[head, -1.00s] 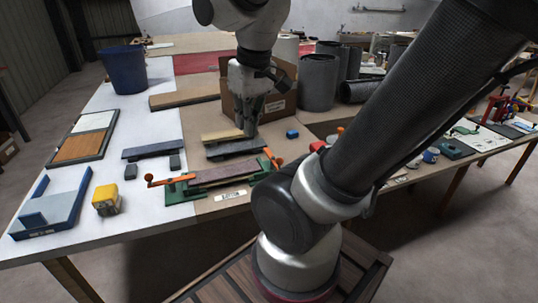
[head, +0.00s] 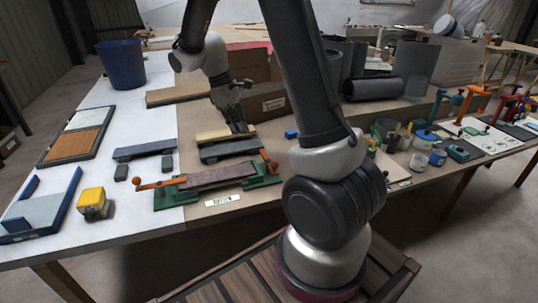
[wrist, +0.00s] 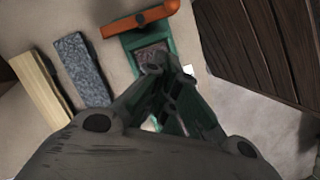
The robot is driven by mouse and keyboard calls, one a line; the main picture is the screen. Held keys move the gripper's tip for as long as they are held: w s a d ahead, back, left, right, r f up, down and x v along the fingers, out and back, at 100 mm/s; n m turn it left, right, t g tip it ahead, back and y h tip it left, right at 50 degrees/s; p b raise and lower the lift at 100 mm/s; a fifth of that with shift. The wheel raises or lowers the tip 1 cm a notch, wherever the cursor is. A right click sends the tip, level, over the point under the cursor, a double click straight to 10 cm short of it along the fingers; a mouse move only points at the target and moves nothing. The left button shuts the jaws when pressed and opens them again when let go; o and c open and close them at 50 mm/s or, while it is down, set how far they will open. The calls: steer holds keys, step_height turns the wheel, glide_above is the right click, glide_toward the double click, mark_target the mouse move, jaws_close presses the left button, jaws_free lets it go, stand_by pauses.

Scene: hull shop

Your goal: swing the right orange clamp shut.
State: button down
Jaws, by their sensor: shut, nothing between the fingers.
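The clamping fixture (head: 164,199) is green and holds a long brownish bar (head: 218,176), with an orange clamp at each end. The right orange clamp (head: 269,162) angles up and back from the fixture's right end in the head view. In the wrist view an orange clamp arm (wrist: 140,21) lies across the green end, beyond the fingers.
A wooden strip (head: 222,134) and a grey block (head: 225,150) lie behind the fixture. A cardboard box (head: 270,96) stands behind my gripper. A yellow block (head: 93,203) and blue tray (head: 66,215) are at left.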

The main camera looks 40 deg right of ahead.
stand_by(0.3)
steer(key=x, duration=0.9)
steer(key=shift+s+f, duration=0.1)
steer(key=shift+f, duration=0.05)
steer(key=shift+s+d+f, duration=0.3)
steer(key=shift+s+d, duration=0.2)
steer(key=shift+s, duration=0.05)
steer(key=shift+s+d+f, duration=0.35)
steer(key=shift+s+d, duration=0.2)
steer(key=shift+s, duration=0.05)
steer(key=shift+s+d+f, duration=0.1)
steer(key=shift+s+d, duration=0.25)
